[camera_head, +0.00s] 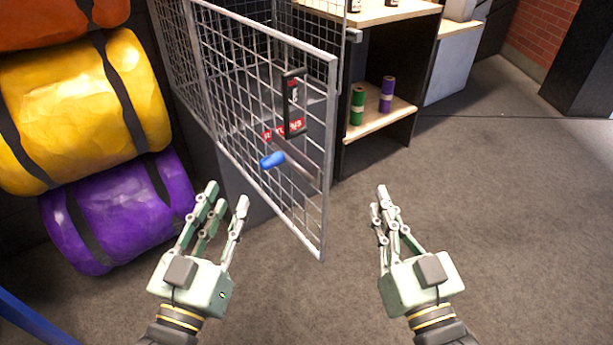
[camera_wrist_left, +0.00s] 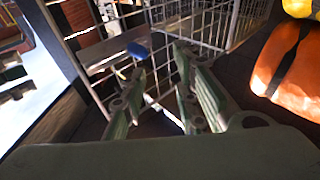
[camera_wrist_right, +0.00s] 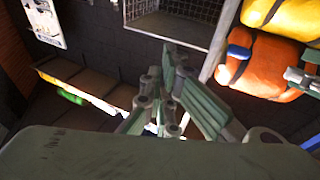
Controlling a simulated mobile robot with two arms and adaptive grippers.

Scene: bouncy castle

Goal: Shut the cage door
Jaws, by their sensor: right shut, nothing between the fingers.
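The cage door (camera_head: 265,110) is a grey wire-mesh panel in a metal frame. It stands swung open toward me, its free edge near the middle of the head view. It carries a black handle (camera_head: 293,103) and a latch bar with a blue grip (camera_head: 272,160). My left gripper (camera_head: 222,200) is open and empty, in front of the door's lower left part. The door and blue grip (camera_wrist_left: 138,50) also show in the left wrist view. My right gripper (camera_head: 379,198) is shut and empty, to the right of the door's free edge and apart from it.
Yellow (camera_head: 95,110) and purple (camera_head: 120,208) rolls are stacked on the left. A wooden shelf (camera_head: 375,122) with a green can (camera_head: 357,105) and a purple can (camera_head: 387,95) stands behind the door. The carpet on the right is clear.

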